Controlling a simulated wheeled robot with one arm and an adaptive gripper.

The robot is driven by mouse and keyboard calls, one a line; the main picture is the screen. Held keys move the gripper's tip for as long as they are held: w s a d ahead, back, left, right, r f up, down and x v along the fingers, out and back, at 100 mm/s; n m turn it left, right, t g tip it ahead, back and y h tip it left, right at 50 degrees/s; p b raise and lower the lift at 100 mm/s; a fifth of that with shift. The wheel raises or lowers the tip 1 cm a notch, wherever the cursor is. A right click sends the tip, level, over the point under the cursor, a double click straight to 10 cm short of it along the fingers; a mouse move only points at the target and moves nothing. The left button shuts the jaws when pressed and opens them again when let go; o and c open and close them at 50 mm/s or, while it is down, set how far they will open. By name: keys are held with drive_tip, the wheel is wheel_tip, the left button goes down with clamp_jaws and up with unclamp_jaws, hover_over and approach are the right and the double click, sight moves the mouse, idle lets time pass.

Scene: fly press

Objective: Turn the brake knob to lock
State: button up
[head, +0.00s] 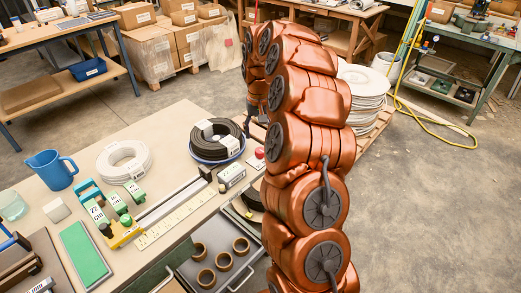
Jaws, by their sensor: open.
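My copper-coloured arm rises through the middle right of the head view and bends over at the top. My dark gripper (257,122) shows only in part at the arm's left edge, pointing down over the bench's right end. It is open, and I see nothing held in it. A small red knob-like part (260,153) sits just below it, beside a white-labelled block (231,175). I cannot tell whether this red part is the brake knob. No fly press can be made out; my arm hides much of that area.
The workbench (172,122) holds a coil of black cable (217,130), a white coil (124,160), a blue jug (50,170), a ruler (178,215) and green-topped pieces. White sacks (362,88) are stacked behind my arm.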

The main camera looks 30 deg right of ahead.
sight(260, 150)
drive_tip(key=shift+w+d+f, duration=0.1)
drive_tip(key=shift+d+f, duration=0.25)
drive_tip(key=shift+f, duration=0.05)
wheel_tip(260, 150, down, 8)
drive_tip(key=shift+r+p, duration=0.25)
drive_tip(key=shift+p, duration=0.6)
drive_tip(key=c, duration=1.1)
